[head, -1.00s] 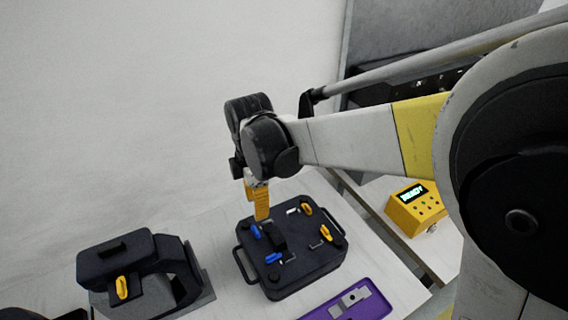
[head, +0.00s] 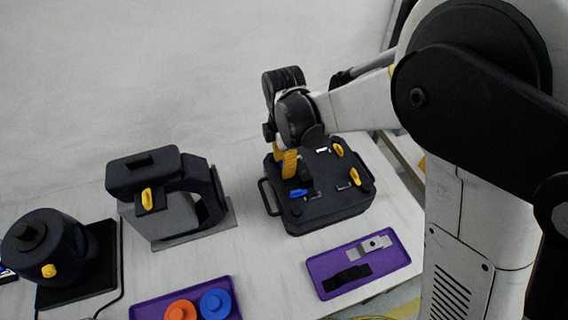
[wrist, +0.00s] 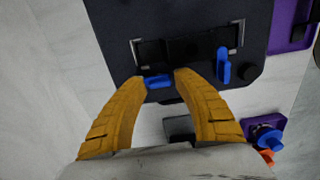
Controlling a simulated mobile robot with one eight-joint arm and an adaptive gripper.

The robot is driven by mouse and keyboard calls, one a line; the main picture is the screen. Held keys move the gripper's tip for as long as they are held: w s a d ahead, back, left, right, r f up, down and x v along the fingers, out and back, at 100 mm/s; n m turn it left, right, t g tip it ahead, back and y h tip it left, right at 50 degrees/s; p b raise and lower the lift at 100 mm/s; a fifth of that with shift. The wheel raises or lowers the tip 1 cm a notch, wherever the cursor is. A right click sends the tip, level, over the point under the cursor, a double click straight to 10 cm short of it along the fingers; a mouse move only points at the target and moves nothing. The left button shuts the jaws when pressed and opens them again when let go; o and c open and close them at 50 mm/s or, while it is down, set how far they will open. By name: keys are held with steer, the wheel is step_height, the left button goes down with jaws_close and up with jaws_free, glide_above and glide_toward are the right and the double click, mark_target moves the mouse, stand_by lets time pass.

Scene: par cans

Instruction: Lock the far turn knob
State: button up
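The black fixture plate (head: 330,205) lies on the table in the head view, with two blue turn knobs along its left side. The near blue knob (head: 299,192) is in plain view; the far one is hidden behind my gripper (head: 289,172). In the wrist view the far blue knob (wrist: 158,82) sits between the yellow fingertips of my gripper (wrist: 161,78), lying crosswise. The near blue knob (wrist: 223,66) stands to the right, turned lengthwise in that picture. The fingers are apart, one at each end of the far knob; I cannot tell whether they touch it.
Two yellow knobs (head: 339,150) are on the plate's right side. A purple tray (head: 316,276) with metal and black parts lies in front. A dark clamp-like device (head: 146,170) stands left, with a round dark device (head: 48,245) beyond it. Another purple tray (head: 150,312) holds orange and blue discs.

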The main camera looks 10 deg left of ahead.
jaws_close()
